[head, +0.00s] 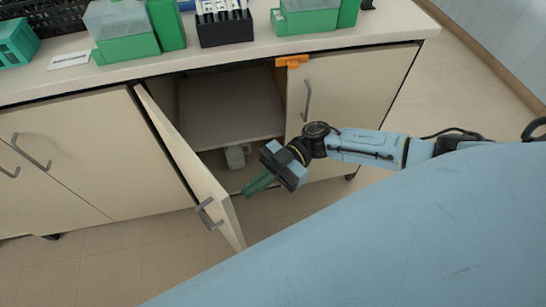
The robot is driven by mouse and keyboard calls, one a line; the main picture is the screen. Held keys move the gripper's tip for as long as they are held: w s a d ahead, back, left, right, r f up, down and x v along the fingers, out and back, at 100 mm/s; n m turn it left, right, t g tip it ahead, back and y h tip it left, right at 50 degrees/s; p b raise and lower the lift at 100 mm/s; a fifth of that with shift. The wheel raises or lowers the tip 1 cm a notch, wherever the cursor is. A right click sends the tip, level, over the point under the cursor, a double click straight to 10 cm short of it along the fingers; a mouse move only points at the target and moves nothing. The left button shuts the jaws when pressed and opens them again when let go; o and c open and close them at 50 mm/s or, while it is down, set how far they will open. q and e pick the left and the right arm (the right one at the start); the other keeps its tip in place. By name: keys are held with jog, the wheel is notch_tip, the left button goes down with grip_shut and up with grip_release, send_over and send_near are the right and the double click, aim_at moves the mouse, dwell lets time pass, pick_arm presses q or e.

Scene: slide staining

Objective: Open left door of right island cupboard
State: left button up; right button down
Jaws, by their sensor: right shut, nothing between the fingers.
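The left door (190,165) of the right island cupboard stands swung well out toward me, with its grey handle (209,214) near the free edge. The cupboard interior (230,110) shows behind it, with a shelf and a pale container (236,156) low inside. The cupboard's right door (355,95) is closed and has a vertical grey handle (307,100). My right gripper (256,184) is shut and empty. In the picture it is in front of the opening, to the right of the open door and apart from its handle. My left gripper is not in view.
The countertop (250,54) above holds green boxes (127,45), a dark rack (224,27) and other labware. Another closed cupboard door (75,150) is at left. Floor (130,265) is clear below.

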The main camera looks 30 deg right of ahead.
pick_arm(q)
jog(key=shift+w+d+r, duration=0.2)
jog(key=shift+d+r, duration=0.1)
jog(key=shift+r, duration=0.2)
pick_arm(e)
jog(key=shift+s+a, duration=0.2)
jog(key=shift+a, duration=0.75)
jog(key=shift+s+a, duration=0.15)
jog(key=shift+a, duration=0.75)
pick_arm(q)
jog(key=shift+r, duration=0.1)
